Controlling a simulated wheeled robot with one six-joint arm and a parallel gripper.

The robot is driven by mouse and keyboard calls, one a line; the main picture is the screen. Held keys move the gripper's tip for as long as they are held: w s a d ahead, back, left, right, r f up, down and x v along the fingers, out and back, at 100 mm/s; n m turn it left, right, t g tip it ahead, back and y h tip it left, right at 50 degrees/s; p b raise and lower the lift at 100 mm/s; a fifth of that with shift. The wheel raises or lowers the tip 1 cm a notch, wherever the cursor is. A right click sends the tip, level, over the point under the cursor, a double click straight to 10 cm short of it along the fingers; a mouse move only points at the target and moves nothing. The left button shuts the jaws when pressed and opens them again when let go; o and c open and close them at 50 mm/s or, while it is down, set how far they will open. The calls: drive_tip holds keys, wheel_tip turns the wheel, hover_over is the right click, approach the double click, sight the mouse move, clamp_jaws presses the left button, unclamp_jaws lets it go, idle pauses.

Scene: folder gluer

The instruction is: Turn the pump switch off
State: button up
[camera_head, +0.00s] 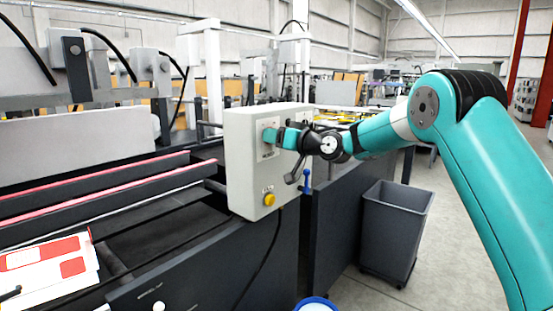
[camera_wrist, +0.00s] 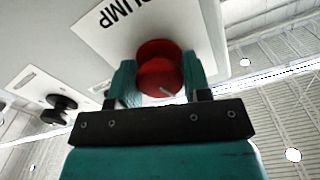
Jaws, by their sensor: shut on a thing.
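The pump switch (camera_wrist: 160,70) is a round red knob on a white plate lettered "PUMP" in the wrist view. The plate is on the light grey control box (camera_head: 240,165) in the head view. My gripper (camera_wrist: 158,82) has its teal fingers on both sides of the red knob, shut on it. In the head view my gripper (camera_head: 272,136) reaches the face of the box from the right and hides the knob. A pale mark shows on the knob's lower part.
A black knob (camera_wrist: 60,104) is beside the pump plate. A yellow button (camera_head: 269,199) is low on the box, and a blue-topped lever (camera_head: 307,178) stands to its right. A grey bin (camera_head: 394,225) stands on the floor below my arm.

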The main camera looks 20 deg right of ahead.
drive_tip(key=n+b, duration=0.1)
drive_tip(key=b, duration=0.1)
drive_tip(key=n+b, duration=0.2)
drive_tip(key=shift+f, duration=0.25)
drive_tip(key=shift+b, duration=0.4)
drive_tip(key=shift+r+n, duration=0.2)
drive_tip(key=shift+n, duration=0.2)
drive_tip(key=o, duration=0.9)
drive_tip(key=b+v, duration=0.4)
drive_tip(key=v, duration=1.3)
drive_tip(key=shift+s+d, duration=0.15)
drive_tip(key=shift+d, duration=0.05)
